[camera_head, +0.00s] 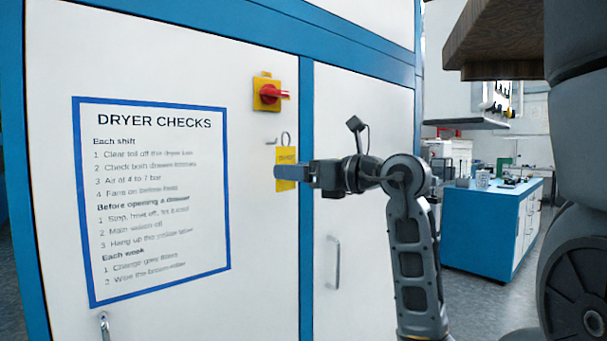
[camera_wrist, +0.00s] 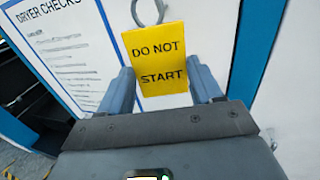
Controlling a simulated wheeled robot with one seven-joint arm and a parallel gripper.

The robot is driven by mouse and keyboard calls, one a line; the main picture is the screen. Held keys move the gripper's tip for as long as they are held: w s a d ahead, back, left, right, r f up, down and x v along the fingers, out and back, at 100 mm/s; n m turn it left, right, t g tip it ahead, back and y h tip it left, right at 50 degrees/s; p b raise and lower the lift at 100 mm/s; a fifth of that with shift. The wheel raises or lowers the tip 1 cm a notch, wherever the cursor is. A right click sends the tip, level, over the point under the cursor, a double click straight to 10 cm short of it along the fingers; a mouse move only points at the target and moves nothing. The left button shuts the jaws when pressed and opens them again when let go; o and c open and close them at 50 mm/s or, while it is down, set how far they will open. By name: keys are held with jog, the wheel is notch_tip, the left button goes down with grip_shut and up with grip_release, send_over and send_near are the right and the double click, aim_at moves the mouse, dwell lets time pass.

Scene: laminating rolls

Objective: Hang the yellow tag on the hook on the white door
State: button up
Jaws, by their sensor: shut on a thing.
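The yellow tag (camera_head: 287,155) hangs upright in front of the white door (camera_head: 255,235). It reads "DO NOT START" in the wrist view (camera_wrist: 157,58) and has a metal ring (camera_head: 286,139) at its top. My gripper (camera_head: 289,172) is shut on the tag, with a finger at each side in the wrist view (camera_wrist: 163,82). A small grey hook (camera_head: 271,141) juts from the door just left of the ring in the head view. The ring appears beside the hook, not over it; the depth gap is unclear. The hook cannot be made out in the wrist view.
A red and yellow switch (camera_head: 268,93) juts from the door above the tag. A blue-framed "DRYER CHECKS" sheet (camera_head: 155,195) is to the left. Another white door with a handle (camera_head: 334,262) is right of the blue post (camera_head: 306,240). A blue cabinet (camera_head: 487,230) stands farther back.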

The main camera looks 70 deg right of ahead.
jog(key=shift+w+d+f+b, duration=0.2)
jog(key=shift+w+d, duration=0.2)
jog(key=shift+w, duration=0.3)
jog(key=shift+w+d+f+b, duration=0.15)
jog(key=shift+w+d, duration=0.3)
jog(key=shift+w, duration=0.3)
jog(key=shift+w+d+f+b, duration=0.1)
jog(key=shift+w+d+f, duration=0.1)
jog(key=shift+w+d, duration=0.35)
jog(key=shift+w+a+f, duration=0.1)
jog(key=shift+w, duration=0.05)
jog(key=o, duration=1.1)
